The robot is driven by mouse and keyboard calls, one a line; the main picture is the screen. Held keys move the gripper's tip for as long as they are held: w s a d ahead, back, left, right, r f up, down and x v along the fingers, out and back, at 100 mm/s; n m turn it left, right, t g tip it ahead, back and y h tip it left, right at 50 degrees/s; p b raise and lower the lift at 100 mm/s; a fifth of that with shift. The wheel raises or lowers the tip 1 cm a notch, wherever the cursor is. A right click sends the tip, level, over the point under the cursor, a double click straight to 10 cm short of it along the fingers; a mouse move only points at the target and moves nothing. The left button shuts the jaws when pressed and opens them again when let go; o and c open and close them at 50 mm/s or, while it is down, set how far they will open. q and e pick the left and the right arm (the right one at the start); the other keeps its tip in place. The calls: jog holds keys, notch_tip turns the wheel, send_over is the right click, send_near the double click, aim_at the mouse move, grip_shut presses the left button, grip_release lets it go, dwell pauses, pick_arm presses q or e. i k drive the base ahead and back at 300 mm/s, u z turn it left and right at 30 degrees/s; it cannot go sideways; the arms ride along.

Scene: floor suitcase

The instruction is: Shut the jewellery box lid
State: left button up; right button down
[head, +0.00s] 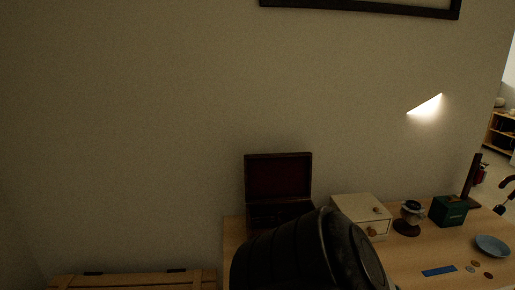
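The jewellery box (279,215) is a dark brown box at the back left of the wooden table, against the wall. Its lid (279,177) stands open, nearly upright, and shows a dark red lining. A large black rounded part of my own arm rises from the bottom of the head view and hides the table in front of the box and part of its lower front. Neither of my grippers shows.
A cream drawer box (350,213) stands right of the jewellery box. Farther right are a small dark stand (408,218), a green box (448,210) and a blue dish (492,246). A blue strip (439,271) and several coins lie in front. A wooden chest (130,281) is lower left.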

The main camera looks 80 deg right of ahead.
aim_at(282, 176)
jog(key=k, duration=0.9)
jog(key=z, duration=0.6)
